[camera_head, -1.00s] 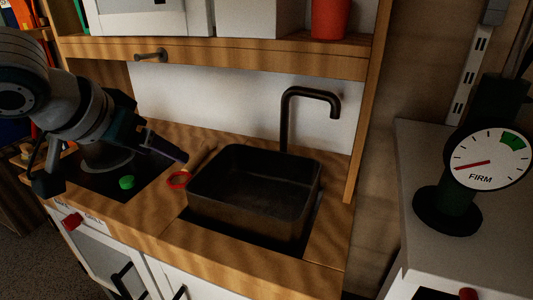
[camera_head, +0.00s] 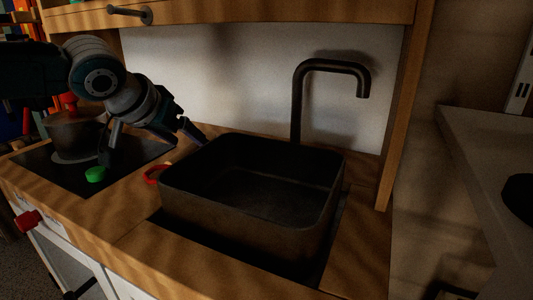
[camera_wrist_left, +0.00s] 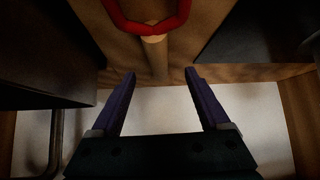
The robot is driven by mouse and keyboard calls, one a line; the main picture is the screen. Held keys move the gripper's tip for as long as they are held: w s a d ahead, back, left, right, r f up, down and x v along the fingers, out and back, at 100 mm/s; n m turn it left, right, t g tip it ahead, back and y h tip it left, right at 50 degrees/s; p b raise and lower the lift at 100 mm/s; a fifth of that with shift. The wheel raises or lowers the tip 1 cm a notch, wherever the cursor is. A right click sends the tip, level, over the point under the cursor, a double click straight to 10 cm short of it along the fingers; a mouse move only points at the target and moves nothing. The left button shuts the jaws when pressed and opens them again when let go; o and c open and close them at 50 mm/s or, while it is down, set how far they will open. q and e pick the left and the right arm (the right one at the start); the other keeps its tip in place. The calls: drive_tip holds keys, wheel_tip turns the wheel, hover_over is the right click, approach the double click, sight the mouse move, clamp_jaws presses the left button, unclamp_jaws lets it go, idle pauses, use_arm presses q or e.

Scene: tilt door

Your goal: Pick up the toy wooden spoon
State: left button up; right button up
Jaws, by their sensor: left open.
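The toy wooden spoon lies on the wooden counter just left of the sink. Its red, loop-shaped end (camera_head: 154,173) shows in the head view; its handle is mostly hidden by the sink's edge and my gripper. In the left wrist view the wooden handle (camera_wrist_left: 158,60) runs from the red loop toward the space between my fingertips. My left gripper (camera_head: 196,135) is open and empty, behind the sink's left corner. In the left wrist view its purple fingers (camera_wrist_left: 160,73) are spread, one on each side of the handle's line. Contact is not visible. My right gripper is out of view.
The dark sink basin (camera_head: 250,215) stands close to the right of the spoon, with a black faucet (camera_head: 298,105) behind it. A black stovetop (camera_head: 75,182) with a pot (camera_head: 75,130) and green knob (camera_head: 96,174) lies left. A white back panel (camera_head: 240,80) rises behind.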

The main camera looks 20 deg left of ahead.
use_arm(q)
drive_tip(key=shift+w+f, duration=0.4)
drive_tip(key=shift+w, duration=0.05)
clamp_jaws()
idle(0.4)
